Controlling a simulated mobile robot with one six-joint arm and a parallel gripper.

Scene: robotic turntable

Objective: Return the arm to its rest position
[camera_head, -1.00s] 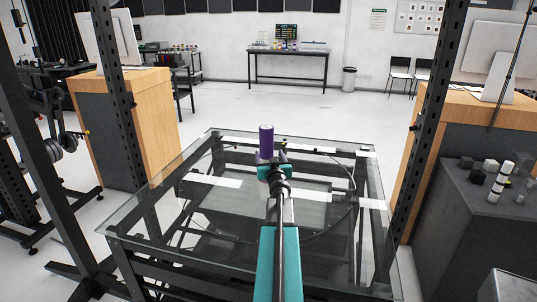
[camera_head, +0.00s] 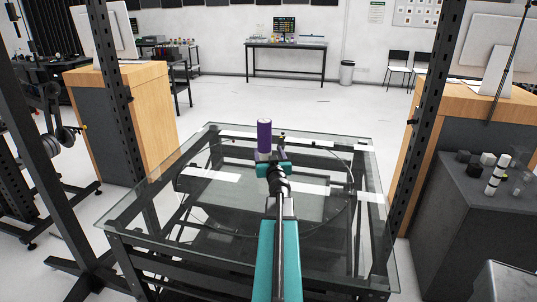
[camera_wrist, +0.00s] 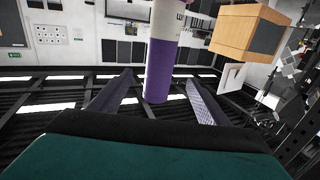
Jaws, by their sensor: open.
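A purple cylinder (camera_head: 264,136) stands upright near the far side of the glass-topped table (camera_head: 150,215) in the head view. The wrist view, which looks upside down, shows the cylinder (camera_wrist: 160,70) with a purple end and a white section. My gripper (camera_head: 273,165) is just on the near side of the cylinder and partly hides its lower part. In the wrist view my gripper's two fingers (camera_wrist: 160,95) are apart, one on each side of the cylinder in the picture. No contact shows, and I cannot tell the exact depth between them.
Dark upright posts (camera_head: 422,115) flank the table. Wooden cabinets (camera_head: 150,115) stand on both sides. A dark counter (camera_head: 440,215) at the right holds small blocks and a striped stack (camera_head: 496,176).

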